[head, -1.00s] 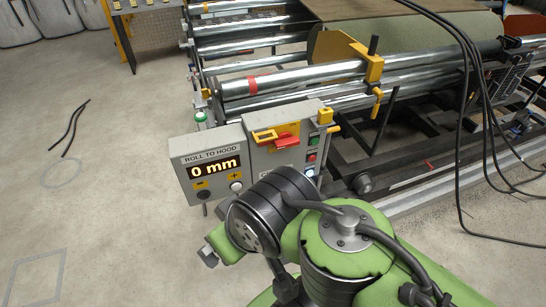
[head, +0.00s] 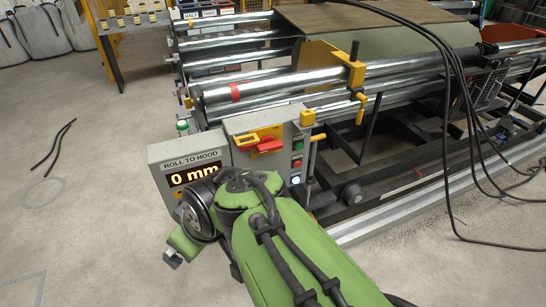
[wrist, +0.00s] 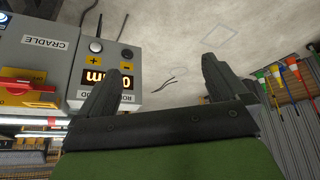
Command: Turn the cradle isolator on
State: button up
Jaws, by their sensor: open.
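The cradle isolator (head: 268,145) is a red handle on a yellow plate on a grey box at the front of the roller machine. The handle lies roughly sideways in the head view. In the wrist view the isolator (wrist: 28,88) is at the left edge, next to a label reading CRADLE. My gripper (wrist: 160,68) is open and empty, its dark fingers apart. The left finger overlaps the edge of the display box in that view, and I cannot tell if it touches. The isolator is outside the jaws, to their left. In the head view my arm hides the jaws.
The display box (head: 160,156) reads 0 mm, its lower part covered by my arm. Steel rollers (head: 275,85) lie behind. Black cables (head: 450,120) hang at right. Floor at left is mostly clear.

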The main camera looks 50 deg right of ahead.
jog(key=w+d+f+m+t+b, duration=0.1)
jog(key=w+d+f+t+b, duration=0.45)
jog(key=d+f+b, duration=0.6)
jog(key=s+d+r+m+t+h+b, duration=0.1)
jog(key=s+d+m+t+h+b, duration=0.15)
jog(key=s+d+h, duration=0.4)
jog(key=s+d+r+m+t+h+b, duration=0.1)
jog(key=s+d+m+t+h+b, duration=0.2)
jog(key=d, duration=0.7)
jog(key=g+p, duration=0.1)
jog(key=p, duration=0.6)
send_near(272, 149)
jog(key=shift+m, duration=0.25)
jog(key=p+x, duration=0.3)
jog(key=x, duration=0.6)
jog(key=shift+a, duration=0.1)
jog(key=shift+c, duration=0.5)
